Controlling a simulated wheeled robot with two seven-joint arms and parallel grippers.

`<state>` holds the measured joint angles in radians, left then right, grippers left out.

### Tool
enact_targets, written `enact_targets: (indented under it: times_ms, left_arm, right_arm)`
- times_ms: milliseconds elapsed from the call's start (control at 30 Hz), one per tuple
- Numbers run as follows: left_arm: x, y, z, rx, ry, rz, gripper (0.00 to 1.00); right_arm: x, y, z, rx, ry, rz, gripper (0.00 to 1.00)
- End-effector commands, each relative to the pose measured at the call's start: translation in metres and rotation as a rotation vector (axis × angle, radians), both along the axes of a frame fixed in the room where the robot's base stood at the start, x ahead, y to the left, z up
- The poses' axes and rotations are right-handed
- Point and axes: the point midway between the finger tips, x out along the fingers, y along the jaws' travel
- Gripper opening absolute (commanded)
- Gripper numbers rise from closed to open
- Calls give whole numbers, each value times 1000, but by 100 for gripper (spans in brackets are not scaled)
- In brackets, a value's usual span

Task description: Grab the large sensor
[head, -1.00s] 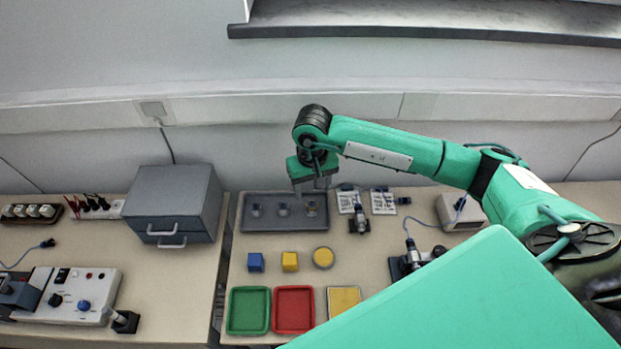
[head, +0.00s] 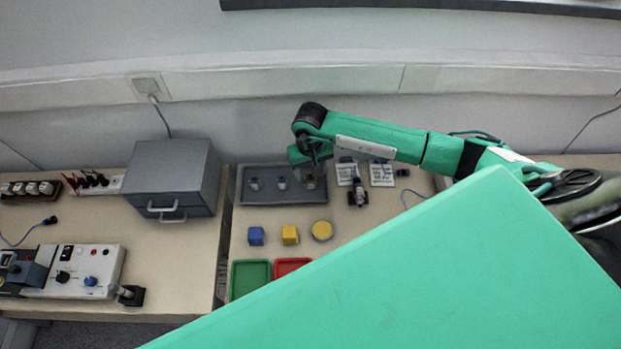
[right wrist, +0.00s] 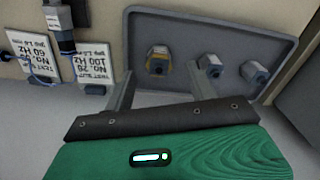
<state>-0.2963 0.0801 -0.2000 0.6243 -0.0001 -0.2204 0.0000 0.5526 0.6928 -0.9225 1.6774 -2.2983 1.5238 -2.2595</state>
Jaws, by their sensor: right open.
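Three small sensors stand in a row in the grey tray (head: 262,200). The one at the tray's right end in the head view has a gold ring at its base; in the right wrist view this gold-ringed sensor (right wrist: 158,60) is at the left. The middle sensor (right wrist: 210,65) and the end sensor (right wrist: 254,72) look grey with pale tops. My right gripper (right wrist: 163,84) is open and empty over the tray edge, with the gold-ringed sensor between the lines of its fingers. In the head view my gripper partly hides that sensor. My left gripper is out of view.
Printed cards (head: 381,175) and a black device (head: 358,192) lie right of the tray. A blue cube (head: 256,236), a yellow cube (head: 290,234) and a yellow disc (head: 322,231) stand in front. A grey drawer box (head: 172,178) is left.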

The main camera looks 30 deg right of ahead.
Motion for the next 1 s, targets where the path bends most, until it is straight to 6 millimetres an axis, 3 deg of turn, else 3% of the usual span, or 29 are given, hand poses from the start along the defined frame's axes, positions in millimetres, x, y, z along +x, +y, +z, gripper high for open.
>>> enact_targets:
  times_ms: [100,300,567,600,833,1000]
  left_arm:
    - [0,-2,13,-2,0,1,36]
    - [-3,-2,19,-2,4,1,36]
    - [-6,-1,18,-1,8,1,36]
    - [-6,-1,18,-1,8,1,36]
    - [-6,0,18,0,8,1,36]
    - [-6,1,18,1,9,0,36]
  right_arm:
    - [2,-1,-13,1,6,-2,57]
    - [3,-2,-37,1,4,-1,57]
    - [4,-2,-41,0,0,0,57]
    - [4,-2,-41,0,0,0,55]
    - [4,-2,-41,0,1,0,10]
    - [4,-2,-41,0,0,0,7]
